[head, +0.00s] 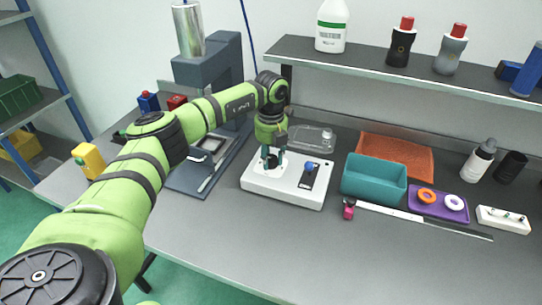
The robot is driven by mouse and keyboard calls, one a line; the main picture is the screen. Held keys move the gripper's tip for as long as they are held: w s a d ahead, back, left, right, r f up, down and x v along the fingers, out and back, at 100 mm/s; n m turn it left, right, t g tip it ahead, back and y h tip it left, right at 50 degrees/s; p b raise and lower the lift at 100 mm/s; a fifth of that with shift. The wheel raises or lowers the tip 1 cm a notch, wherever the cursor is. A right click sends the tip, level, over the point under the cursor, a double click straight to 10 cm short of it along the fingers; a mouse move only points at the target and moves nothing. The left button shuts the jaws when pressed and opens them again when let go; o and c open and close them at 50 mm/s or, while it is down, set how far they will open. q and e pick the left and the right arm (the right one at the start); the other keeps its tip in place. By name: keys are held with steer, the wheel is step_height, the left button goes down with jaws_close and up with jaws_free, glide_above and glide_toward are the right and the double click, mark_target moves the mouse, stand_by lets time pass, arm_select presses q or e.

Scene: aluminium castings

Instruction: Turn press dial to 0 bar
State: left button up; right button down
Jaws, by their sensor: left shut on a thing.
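A white control box (284,198) stands on the grey bench in the middle of the view. A dark panel with a blue knob (309,167) is on the right part of its top. My left gripper (271,164) points down onto the left part of the box top and is shut on what appears to be the dial there. The fingers hide most of the dial, so its pointer and reading cannot be seen. A blue-grey press (210,68) with a silver cylinder (188,30) stands behind my left arm. My right gripper is not in view.
Right of the box are a teal bin (374,190), an orange tray (397,150) and a purple tray (440,204) with two rings. A clear container (311,139) lies behind the box. A shelf (400,72) with bottles overhangs the back. The front bench is clear.

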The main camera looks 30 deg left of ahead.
mark_target(271, 158)
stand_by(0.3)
arm_select(q)
steer(key=o, duration=1.2)
steer(key=shift+c, duration=0.2)
step_height(271, 158, up, 12)
